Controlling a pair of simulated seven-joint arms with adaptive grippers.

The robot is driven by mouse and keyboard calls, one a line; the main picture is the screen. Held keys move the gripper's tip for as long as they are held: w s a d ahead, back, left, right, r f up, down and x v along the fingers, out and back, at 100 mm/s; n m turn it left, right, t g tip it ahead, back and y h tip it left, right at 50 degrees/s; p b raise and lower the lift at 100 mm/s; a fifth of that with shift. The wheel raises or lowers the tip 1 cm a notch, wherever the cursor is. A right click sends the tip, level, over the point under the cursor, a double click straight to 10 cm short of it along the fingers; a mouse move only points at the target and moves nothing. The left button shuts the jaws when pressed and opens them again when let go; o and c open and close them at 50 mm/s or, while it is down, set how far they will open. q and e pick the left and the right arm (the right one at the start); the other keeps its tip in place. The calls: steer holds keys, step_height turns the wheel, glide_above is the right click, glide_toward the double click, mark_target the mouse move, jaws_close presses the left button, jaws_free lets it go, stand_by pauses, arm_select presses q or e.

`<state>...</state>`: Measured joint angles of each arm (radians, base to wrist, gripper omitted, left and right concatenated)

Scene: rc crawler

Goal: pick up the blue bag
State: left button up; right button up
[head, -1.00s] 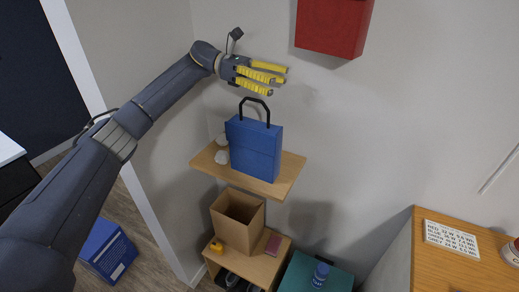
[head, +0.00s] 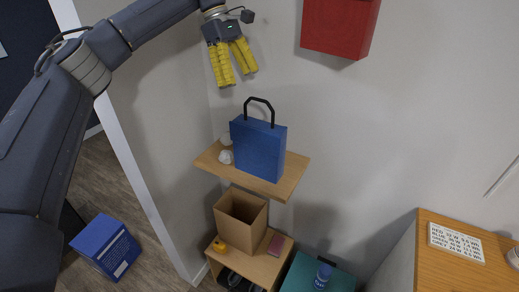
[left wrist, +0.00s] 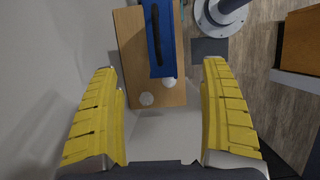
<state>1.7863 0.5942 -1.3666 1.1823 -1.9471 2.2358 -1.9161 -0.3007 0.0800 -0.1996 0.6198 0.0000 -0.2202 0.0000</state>
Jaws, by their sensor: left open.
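The blue bag (head: 258,150) stands upright on a small wooden wall shelf (head: 291,181), its black loop handle (head: 259,101) standing up from the top. My left gripper (head: 236,80) has yellow fingers that point down, above and a little left of the bag, apart from it. It is open and empty. In the left wrist view the bag (left wrist: 166,38) lies beyond the gap between the fingers (left wrist: 164,95), seen from above with its dark handle. My right gripper is in no view.
White round objects (head: 225,157) sit on the shelf left of the bag. A red box (head: 338,28) hangs on the wall at upper right. A wooden cabinet (head: 440,275) is at right.

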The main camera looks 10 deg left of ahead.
mark_target(257, 123)
arm_select(q)
steer(key=shift+x, duration=7.5)
steer(key=shift+c, duration=0.3)
steer(key=c, duration=1.6)
